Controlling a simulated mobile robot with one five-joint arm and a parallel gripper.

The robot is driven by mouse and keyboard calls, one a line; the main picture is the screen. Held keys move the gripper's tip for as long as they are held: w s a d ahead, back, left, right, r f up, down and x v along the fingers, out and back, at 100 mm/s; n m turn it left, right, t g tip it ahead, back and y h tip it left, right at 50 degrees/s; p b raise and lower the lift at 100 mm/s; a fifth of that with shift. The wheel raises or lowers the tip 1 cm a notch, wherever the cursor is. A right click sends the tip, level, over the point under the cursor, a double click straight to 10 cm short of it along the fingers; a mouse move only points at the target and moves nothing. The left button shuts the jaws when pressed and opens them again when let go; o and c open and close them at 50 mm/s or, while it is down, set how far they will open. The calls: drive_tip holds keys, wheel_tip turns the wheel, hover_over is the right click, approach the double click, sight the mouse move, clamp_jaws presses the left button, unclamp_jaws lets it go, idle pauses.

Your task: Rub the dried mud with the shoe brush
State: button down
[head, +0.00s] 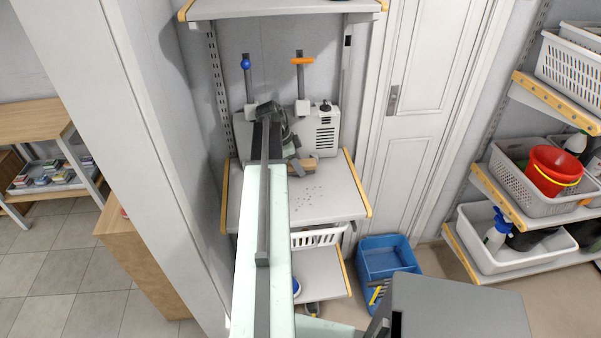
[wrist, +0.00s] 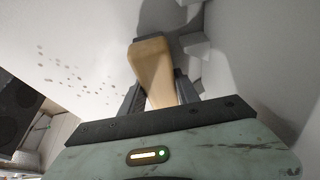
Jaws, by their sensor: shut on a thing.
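The shoe brush shows as a tan wooden block (wrist: 152,62) in the wrist view and as a small tan piece (head: 309,163) in the head view. My gripper (wrist: 158,88) is shut on it, one dark finger on each side. In the head view my gripper (head: 296,164) is over the back part of the grey shelf top. The dried mud (head: 307,194) is a scatter of small dark specks on that surface, nearer the front than the brush. The specks (wrist: 62,68) lie left of the brush in the wrist view. The bristles are hidden, and I cannot tell whether they touch the surface.
A grey vented box (head: 322,133) stands behind the brush. The shelf top (head: 335,205) is bare around the specks. A blue crate (head: 385,258) is on the floor to the right. White bins (head: 478,258) fill the right-hand shelves. A white wall edge (head: 135,130) stands close on the left.

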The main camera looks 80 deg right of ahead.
sight(306, 189)
drive_tip(key=shift+w+d+f, duration=0.4)
drive_tip(key=shift+w+d, duration=0.05)
drive_tip(key=shift+d, duration=0.3)
drive_tip(key=shift+s+f, duration=0.15)
drive_tip(key=shift+s, duration=0.15)
drive_tip(key=shift+s+a+f, duration=0.1)
drive_tip(key=shift+s+a, duration=0.1)
drive_tip(key=shift+a, duration=0.6)
drive_tip(key=shift+s+a+f, duration=0.1)
drive_tip(key=shift+s+a, duration=0.1)
drive_tip(key=shift+a, duration=0.55)
drive_tip(key=shift+w+a, duration=0.1)
drive_tip(key=shift+a, duration=0.2)
drive_tip(key=shift+s+a, duration=0.5)
drive_tip(key=shift+a, duration=0.4)
drive_tip(key=shift+s+a, duration=0.45)
drive_tip(key=shift+a, duration=0.5)
drive_tip(key=shift+s+a, duration=0.5)
drive_tip(key=shift+a, duration=0.4)
drive_tip(key=shift+s+a+r, duration=0.15)
drive_tip(key=shift+s+a, duration=0.2)
drive_tip(key=shift+a, duration=0.4)
drive_tip(key=shift+s+a+r, duration=0.15)
drive_tip(key=shift+s+a, duration=0.15)
drive_tip(key=shift+a, duration=0.4)
